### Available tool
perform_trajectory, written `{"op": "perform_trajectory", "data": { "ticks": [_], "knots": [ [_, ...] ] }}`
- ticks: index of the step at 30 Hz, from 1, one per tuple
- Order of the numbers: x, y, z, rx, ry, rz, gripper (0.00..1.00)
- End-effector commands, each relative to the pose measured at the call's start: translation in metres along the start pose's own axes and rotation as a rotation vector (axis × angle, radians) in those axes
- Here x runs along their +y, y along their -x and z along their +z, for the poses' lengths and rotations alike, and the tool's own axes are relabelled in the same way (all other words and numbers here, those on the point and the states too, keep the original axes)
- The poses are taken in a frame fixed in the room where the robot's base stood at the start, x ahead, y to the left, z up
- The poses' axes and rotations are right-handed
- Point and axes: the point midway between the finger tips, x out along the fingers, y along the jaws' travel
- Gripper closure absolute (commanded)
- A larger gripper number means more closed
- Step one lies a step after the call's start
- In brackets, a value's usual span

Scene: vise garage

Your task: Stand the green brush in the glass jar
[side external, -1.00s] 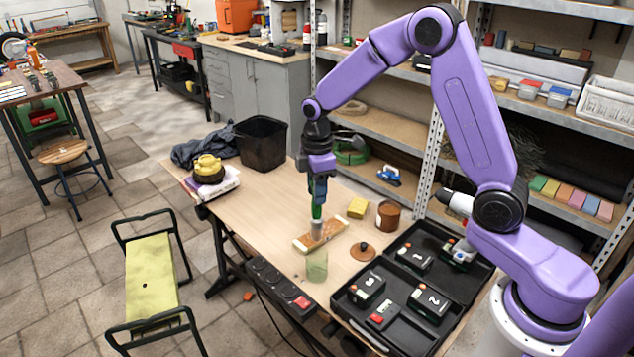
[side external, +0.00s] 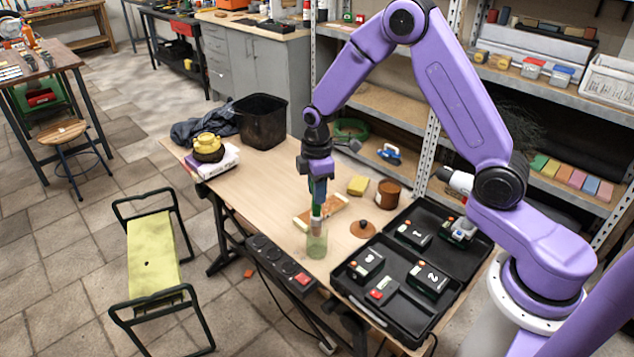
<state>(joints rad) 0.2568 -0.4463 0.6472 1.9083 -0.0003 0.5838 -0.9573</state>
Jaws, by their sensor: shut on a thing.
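My gripper (side external: 318,186) points down over the table and is shut on the green brush (side external: 317,211). The brush hangs upright, green handle up and pale lower end down. The glass jar (side external: 316,247) is a clear, greenish cylinder standing near the table's front edge. The brush's lower end overlaps the jar's mouth in the picture. I cannot tell from this one view how far it is inside, or whether it touches the glass.
A wooden piece (side external: 330,208) lies just behind the jar. An open black case (side external: 411,314) fills the table's right. The table's left middle is clear.

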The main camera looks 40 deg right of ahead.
Motion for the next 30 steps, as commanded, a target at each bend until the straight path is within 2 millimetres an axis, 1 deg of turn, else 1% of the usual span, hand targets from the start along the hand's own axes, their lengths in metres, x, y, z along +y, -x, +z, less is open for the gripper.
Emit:
{"op": "perform_trajectory", "data": {
  "ticks": [6,13,19,29,30],
  "knots": [
    [-0.001,-0.016,0.0,-0.002,0.0,-0.003,1.0],
    [-0.001,-0.028,0.0,-0.001,0.0,-0.002,1.0],
    [0.0,-0.033,0.0,0.0,0.001,0.0,1.0],
    [0.0,-0.034,0.0,0.0,0.001,0.0,1.0],
    [0.0,-0.034,0.0,0.0,0.001,0.0,0.57]
  ]
}}
